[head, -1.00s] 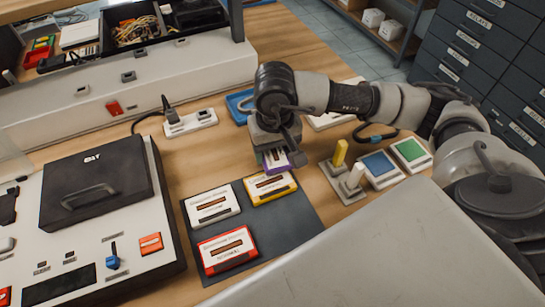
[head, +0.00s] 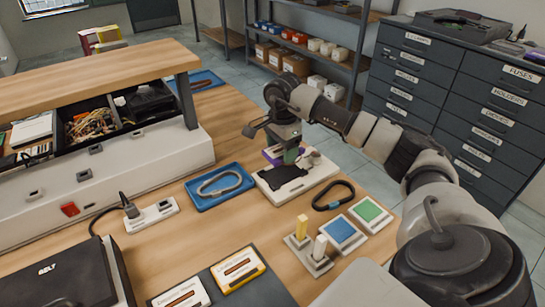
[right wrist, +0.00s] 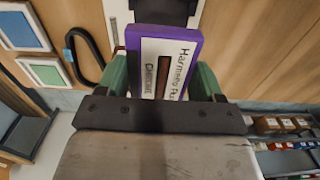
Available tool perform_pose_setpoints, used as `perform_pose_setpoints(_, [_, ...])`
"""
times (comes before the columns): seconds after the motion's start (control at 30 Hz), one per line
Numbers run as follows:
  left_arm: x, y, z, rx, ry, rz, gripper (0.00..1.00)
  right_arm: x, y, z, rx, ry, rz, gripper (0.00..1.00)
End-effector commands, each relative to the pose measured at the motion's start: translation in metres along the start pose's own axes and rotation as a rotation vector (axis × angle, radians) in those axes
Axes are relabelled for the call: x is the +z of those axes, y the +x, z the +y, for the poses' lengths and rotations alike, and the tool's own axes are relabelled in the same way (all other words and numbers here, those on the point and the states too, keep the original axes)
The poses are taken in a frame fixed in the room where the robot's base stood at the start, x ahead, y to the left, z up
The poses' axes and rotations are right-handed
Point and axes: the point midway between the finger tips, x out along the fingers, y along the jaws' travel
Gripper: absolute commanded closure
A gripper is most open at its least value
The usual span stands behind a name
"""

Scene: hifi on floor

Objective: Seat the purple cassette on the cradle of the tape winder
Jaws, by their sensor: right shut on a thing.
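The purple cassette (head: 271,157) has a white label and is held in my right gripper (head: 290,152). In the right wrist view the cassette (right wrist: 188,40) sits between the green finger pads of my right gripper (right wrist: 165,75). The tape winder (head: 318,176), a white base with a black plate on top, stands on the bench just under and in front of the gripper. Its black and white top (right wrist: 160,12) shows past the cassette in the right wrist view. I cannot tell whether the cassette touches the winder. My left gripper is not in view.
A blue tray with a grey loop (head: 218,186) lies left of the winder, and a black loop (head: 333,195) lies right of it. Yellow and white posts (head: 308,240) and blue and green pads (head: 342,232) stand nearer. Other cassettes (head: 238,268) lie on a dark mat.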

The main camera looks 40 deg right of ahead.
Motion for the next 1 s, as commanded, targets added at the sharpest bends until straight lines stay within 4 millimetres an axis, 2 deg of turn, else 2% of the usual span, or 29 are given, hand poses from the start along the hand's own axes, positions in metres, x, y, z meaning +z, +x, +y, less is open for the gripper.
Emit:
perform_pose_setpoints(0.6, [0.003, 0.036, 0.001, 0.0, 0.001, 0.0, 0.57, 0.001, 0.048, 0.0, 0.0, -0.006, 0.001, 0.56])
perform_pose_setpoints(1.0, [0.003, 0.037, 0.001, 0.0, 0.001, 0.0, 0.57, 0.001, 0.049, 0.0, 0.0, -0.006, 0.001, 0.56])
